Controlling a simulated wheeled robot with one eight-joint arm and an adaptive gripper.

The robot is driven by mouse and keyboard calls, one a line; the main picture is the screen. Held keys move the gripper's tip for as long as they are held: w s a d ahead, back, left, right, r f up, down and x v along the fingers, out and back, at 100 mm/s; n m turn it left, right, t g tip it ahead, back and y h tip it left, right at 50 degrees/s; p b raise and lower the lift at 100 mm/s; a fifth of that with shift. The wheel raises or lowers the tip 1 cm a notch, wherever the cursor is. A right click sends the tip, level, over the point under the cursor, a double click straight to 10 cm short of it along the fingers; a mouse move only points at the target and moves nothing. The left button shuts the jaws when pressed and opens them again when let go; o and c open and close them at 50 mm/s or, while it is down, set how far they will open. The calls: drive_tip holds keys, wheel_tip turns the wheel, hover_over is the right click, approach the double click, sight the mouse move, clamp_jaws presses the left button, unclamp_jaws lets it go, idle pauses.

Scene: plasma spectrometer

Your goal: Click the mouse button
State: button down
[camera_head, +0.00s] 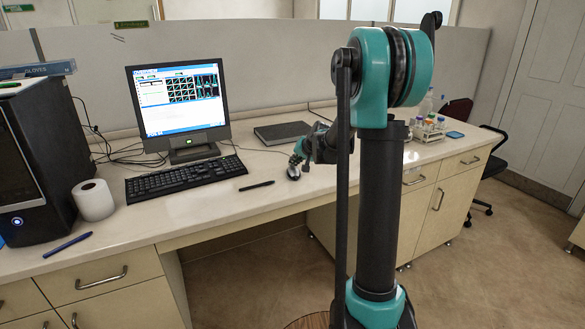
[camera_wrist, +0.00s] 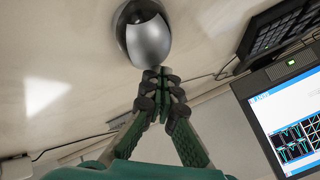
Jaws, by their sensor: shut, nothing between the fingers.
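The mouse (camera_wrist: 147,38) is silver-grey with a dark edge and lies on the desk at the top middle of the wrist view. In the head view the mouse (camera_head: 293,173) is small and partly hidden by my gripper. My gripper (camera_wrist: 161,74) is shut and empty, its fingertips together at the near end of the mouse. In the head view my gripper (camera_head: 296,160) is just above or against the mouse. I cannot tell whether the fingertips touch it.
A monitor (camera_head: 178,105) and black keyboard (camera_head: 185,178) stand left of the mouse. A pen (camera_head: 257,186) lies between keyboard and mouse. A closed dark laptop or book (camera_head: 283,133) lies behind. A vial rack (camera_head: 428,131) stands at the right. A computer tower (camera_head: 33,158) and paper roll (camera_head: 93,200) are far left.

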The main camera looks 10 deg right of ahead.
drive_tip(key=shift+r, duration=0.75)
drive_tip(key=shift+r, duration=2.5)
drive_tip(key=s+d+f+n+g+h, duration=0.1)
drive_tip(key=s+f, duration=0.4)
drive_tip(key=s, duration=0.8)
drive_tip(key=s+d+f+n+g+h, duration=0.1)
drive_tip(key=s+f, duration=0.5)
drive_tip(key=s, duration=0.8)
drive_tip(key=s+d+f+n+g+h, duration=0.1)
drive_tip(key=s+f, duration=0.5)
drive_tip(key=s, duration=0.8)
drive_tip(key=shift+d+f+n+g+h, duration=0.15)
drive_tip(key=shift+d+n+g+h, duration=0.25)
drive_tip(key=shift+n+g, duration=0.2)
